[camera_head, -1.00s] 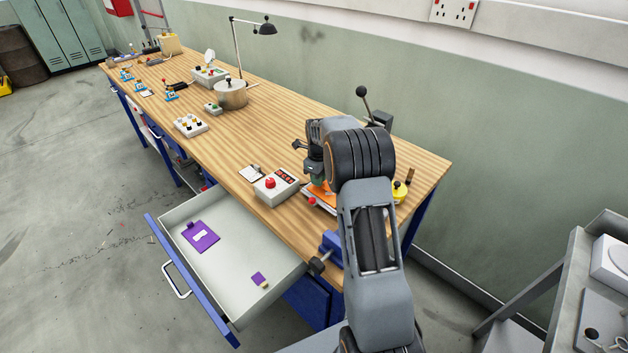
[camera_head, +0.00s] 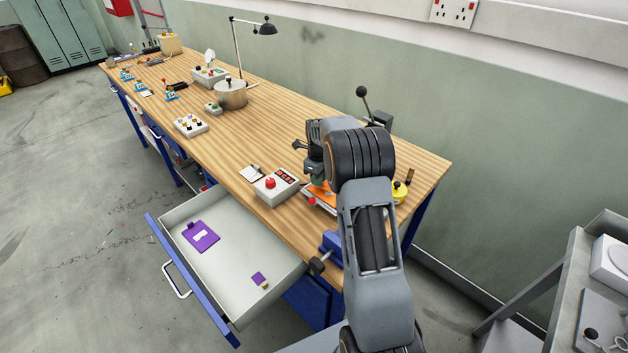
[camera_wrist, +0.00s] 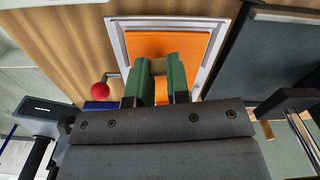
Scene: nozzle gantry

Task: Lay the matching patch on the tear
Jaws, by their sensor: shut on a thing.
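My gripper (camera_head: 317,174) is over the near right part of the bench. In the wrist view its green fingers (camera_wrist: 159,64) are shut on a small tan tab (camera_wrist: 158,68). An orange sheet (camera_wrist: 160,44) in a pale frame (camera_wrist: 117,42) lies beneath; it shows partly in the head view (camera_head: 322,188). My fingers hide part of the sheet, so I cannot see the tear or tell the held patch's outline from the orange. In the open drawer lie a purple sheet (camera_head: 207,243) with a pale bone-shaped mark and a small purple piece (camera_head: 257,277) with a tan tab.
A grey box with a red button (camera_head: 277,188) stands left of the frame. A red ball knob (camera_wrist: 100,90) sits beside the frame. A blue vise (camera_head: 331,243) is at the front edge, and the open drawer (camera_head: 245,310) juts out.

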